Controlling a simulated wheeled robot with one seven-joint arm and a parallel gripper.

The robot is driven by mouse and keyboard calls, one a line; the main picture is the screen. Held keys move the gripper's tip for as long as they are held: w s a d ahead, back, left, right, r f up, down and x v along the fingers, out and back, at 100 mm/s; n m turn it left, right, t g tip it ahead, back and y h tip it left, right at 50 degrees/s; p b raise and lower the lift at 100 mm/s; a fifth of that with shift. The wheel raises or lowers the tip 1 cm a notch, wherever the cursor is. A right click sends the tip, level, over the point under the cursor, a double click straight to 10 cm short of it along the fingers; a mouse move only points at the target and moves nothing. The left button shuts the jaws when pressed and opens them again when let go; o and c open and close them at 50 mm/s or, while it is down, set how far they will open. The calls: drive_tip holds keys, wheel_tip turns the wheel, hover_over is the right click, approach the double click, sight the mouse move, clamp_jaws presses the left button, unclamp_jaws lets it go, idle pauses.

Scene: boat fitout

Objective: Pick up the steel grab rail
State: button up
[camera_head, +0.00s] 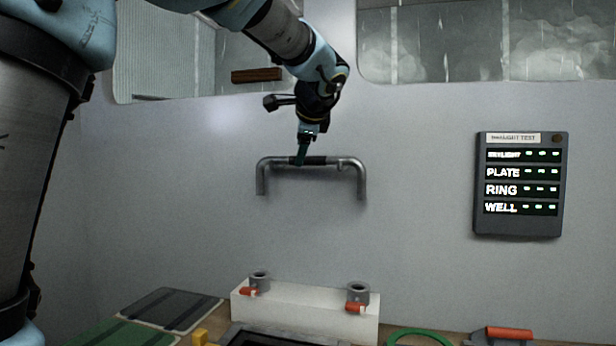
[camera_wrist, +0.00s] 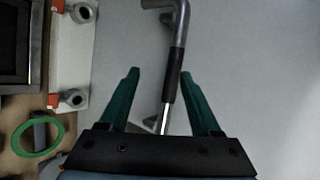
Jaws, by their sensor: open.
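The steel grab rail (camera_head: 336,161) is a grey U-shaped bar with a black grip section in its middle. In the head view it appears in front of the pale wall, its two legs bent downward; I cannot tell what supports it. In the wrist view the rail (camera_wrist: 180,38) runs lengthwise, its black section passing between my fingers. My gripper (camera_head: 301,160) is at the black section, left of the rail's right bend. In the wrist view my gripper (camera_wrist: 160,80) has its two green fingers apart on either side of the rail, with gaps showing on both sides.
A white block (camera_head: 300,312) with two grey sockets and red levers stands below. A green ring (camera_head: 420,333) and a red-handled tool (camera_head: 508,335) lie to the right. A dark display panel (camera_head: 521,185) is on the wall. A brown block (camera_head: 257,75) sits on the window ledge.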

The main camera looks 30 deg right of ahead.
sight(307, 158)
drive_tip(key=shift+m+h, duration=0.3)
drive_tip(key=shift+m, duration=0.2)
drive_tip(key=shift+w+d+f+p, duration=0.6)
drive_tip(key=shift+w+d, duration=0.25)
drive_tip(key=shift+w, duration=0.4)
drive_tip(key=shift+w+d+f+p, duration=0.55)
drive_tip(key=shift+w+d, duration=0.25)
drive_tip(key=shift+w, duration=0.5)
drive_tip(key=shift+w+d+f+p, duration=0.55)
drive_tip(key=shift+w+d, duration=0.3)
drive_tip(key=shift+w, duration=0.4)
drive_tip(key=shift+t, duration=0.3)
clamp_jaws()
drive_tip(key=shift+r, duration=0.1)
